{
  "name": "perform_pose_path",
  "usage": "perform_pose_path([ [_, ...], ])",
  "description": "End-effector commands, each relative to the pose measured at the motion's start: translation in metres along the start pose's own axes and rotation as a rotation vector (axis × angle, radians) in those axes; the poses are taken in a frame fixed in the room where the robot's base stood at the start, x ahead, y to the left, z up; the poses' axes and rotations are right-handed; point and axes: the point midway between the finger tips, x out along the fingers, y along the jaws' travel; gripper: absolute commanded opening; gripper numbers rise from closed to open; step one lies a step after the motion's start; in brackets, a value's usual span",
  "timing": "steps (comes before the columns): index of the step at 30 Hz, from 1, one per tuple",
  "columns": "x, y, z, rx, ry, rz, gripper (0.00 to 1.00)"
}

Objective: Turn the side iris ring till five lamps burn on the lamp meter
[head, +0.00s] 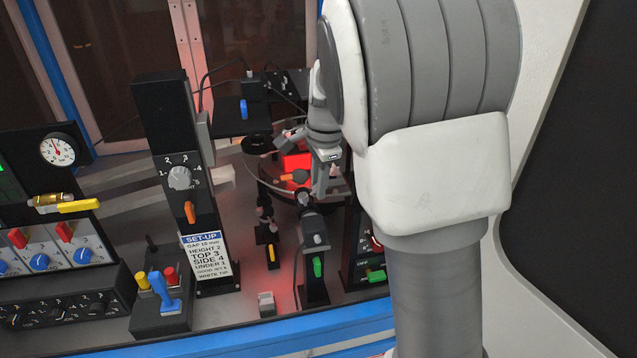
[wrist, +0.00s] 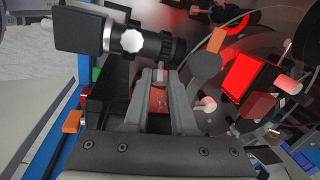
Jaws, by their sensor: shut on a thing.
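In the wrist view a dark side camera (wrist: 78,32) with a white knob carries a black ribbed lens, whose iris ring (wrist: 168,50) sits at its front. My gripper (wrist: 160,78) is closed just below the lens, its two grey fingers on a small pale tab that appears to belong to the ring. The exact contact is partly hidden by the fingers. In the head view my gripper (head: 322,188) is down beside the side camera (head: 315,236), largely covered by my arm. I cannot make out the lamp meter in either view.
A red-lit block (head: 297,160) stands on the round plate behind, also in the wrist view (wrist: 250,82). A set-up sign (head: 205,250) on a dark post reads "SIDE 4". A control box with a blue lever (head: 163,292) and a panel with a dial gauge (head: 58,150) stand left.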

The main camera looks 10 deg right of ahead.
Motion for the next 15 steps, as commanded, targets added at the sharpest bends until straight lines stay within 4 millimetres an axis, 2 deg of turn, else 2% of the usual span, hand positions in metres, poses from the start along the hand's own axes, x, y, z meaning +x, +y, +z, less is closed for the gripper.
perform_pose_path([
  [7,-0.003,0.000,0.002,-0.007,0.022,0.008,0.00],
  [15,-0.006,-0.002,0.010,-0.038,0.173,0.040,0.00],
])
